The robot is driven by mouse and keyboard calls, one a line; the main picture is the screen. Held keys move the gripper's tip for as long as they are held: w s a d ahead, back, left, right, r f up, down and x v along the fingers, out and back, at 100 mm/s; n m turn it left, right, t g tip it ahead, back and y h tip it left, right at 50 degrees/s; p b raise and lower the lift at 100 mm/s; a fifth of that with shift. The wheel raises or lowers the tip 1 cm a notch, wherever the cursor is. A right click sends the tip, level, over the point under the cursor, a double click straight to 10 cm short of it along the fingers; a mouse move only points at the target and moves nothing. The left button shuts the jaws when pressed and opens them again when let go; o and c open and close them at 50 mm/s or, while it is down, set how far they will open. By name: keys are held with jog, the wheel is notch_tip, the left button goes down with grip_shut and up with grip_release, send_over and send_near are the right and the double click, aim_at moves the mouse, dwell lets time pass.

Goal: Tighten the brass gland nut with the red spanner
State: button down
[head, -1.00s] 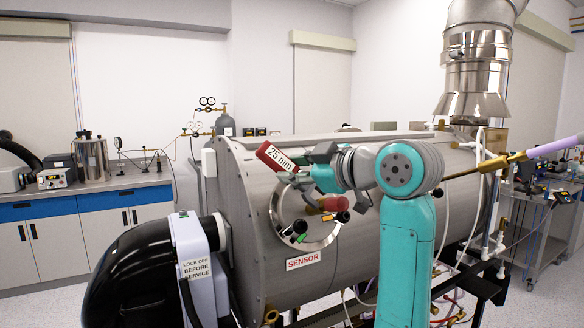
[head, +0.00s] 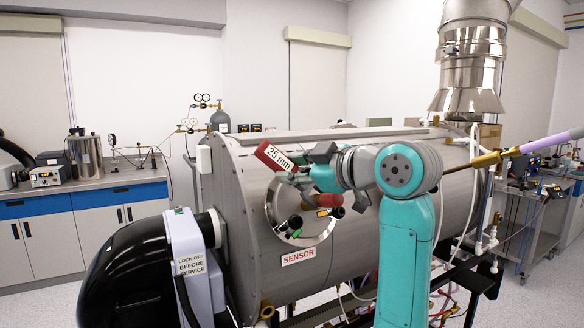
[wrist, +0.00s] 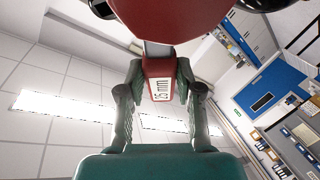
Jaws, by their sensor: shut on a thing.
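The red spanner (head: 274,157) carries a white "25 mm" label and is held in the air in front of the steel chamber's round port. My gripper (head: 306,172) is shut on it. In the wrist view, the spanner's labelled red part (wrist: 160,88) is between the two fingers of my gripper (wrist: 160,100). A large rounded red part fills the top of that view. A small brass-coloured piece (head: 323,212) shows at the port, below a dark-ended red cylinder (head: 330,200). I cannot tell whether it is the gland nut, or whether the spanner touches anything.
The steel chamber (head: 375,160) fills the middle, with a "SENSOR" label (head: 298,257) below the port. A black blower housing (head: 125,270) stands at front left. A bench (head: 85,190) is at left and a trolley (head: 530,240) at right. Floor at far left is clear.

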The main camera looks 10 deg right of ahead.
jog(key=shift+s+d+f, duration=0.1)
jog(key=shift+d+f, duration=0.35)
jog(key=shift+d, duration=0.15)
dwell(0.9)
dwell(0.5)
jog(key=shift+w+d+r+m+t+h, duration=0.2)
jog(key=shift+d+m+t, duration=0.1)
jog(key=shift+m, duration=0.45)
jog(key=shift+w+d+r+m+t+h, duration=0.2)
jog(key=shift+d+m, duration=0.05)
jog(key=shift+m, duration=0.5)
jog(key=shift+w+d+r+m, duration=0.1)
jog(key=shift+d+m, duration=0.05)
jog(key=shift+m, duration=0.25)
jog(key=shift+n, duration=0.4)
jog(key=shift+a, duration=0.25)
jog(key=shift+w+a+r, duration=0.25)
jog(key=shift+a+r, duration=0.45)
jog(key=shift+r, duration=0.25)
jog(key=shift+w+a+r, duration=0.25)
jog(key=shift+a+r, duration=0.4)
jog(key=shift+r, duration=0.25)
